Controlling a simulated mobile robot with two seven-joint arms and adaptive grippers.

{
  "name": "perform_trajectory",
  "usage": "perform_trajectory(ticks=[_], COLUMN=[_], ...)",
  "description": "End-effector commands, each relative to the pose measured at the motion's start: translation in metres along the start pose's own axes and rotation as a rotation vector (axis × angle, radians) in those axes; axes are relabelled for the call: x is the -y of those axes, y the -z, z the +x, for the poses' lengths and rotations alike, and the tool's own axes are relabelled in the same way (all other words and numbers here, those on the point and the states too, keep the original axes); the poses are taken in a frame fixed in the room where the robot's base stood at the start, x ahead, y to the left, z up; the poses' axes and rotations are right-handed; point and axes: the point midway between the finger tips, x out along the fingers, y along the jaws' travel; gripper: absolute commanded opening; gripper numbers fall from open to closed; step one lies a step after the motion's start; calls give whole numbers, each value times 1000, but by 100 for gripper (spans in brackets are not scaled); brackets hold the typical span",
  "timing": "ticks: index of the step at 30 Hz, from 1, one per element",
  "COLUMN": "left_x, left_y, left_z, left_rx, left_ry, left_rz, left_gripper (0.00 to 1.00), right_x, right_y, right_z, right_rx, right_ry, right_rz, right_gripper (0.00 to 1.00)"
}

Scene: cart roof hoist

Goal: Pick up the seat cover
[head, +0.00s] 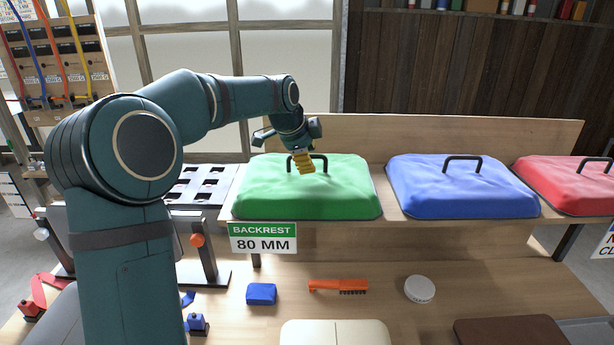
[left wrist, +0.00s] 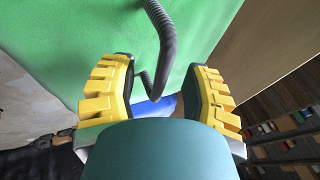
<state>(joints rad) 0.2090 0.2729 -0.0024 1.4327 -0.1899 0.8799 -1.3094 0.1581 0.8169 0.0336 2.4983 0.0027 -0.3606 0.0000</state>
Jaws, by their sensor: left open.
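Three padded covers with dark handles sit in a row on the wooden shelf: a green cover (head: 300,195), a blue cover (head: 462,185) and a red cover (head: 565,182). A sign under the green one reads "BACKREST 80 MM"; I cannot tell which is the seat cover. My left gripper (head: 304,162) is at the green cover's handle, pointing down. In the left wrist view, its yellow fingers (left wrist: 160,95) are open, and the grey handle (left wrist: 165,40) shows between them against the green cover (left wrist: 90,45). Contact with the handle is not clear. My right gripper is not in view.
On the lower bench lie a blue block (head: 261,294), an orange brush (head: 338,286), a round white tin (head: 419,289), a cream pad (head: 335,335) and a brown pad (head: 510,332). A wooden backboard (head: 440,132) stands behind the covers.

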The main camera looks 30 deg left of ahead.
Motion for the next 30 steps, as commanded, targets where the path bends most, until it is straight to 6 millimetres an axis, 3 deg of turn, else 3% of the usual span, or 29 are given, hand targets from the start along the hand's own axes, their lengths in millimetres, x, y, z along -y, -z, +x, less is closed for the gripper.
perform_trajectory(ticks=[1,4,5,21,30], left_x=[0,0,0,1,22], left_y=[0,0,0,1,15], left_z=[0,0,0,-3,-46], left_rx=[0,0,0,0,-2], left_ry=[0,0,0,0,5], left_rz=[0,0,0,0,1], left_gripper=[40,5,0,0,0], right_x=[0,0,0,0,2], right_y=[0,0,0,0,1], right_z=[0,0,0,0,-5], right_rx=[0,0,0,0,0], right_ry=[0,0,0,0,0], right_rz=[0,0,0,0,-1], right_gripper=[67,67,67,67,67])
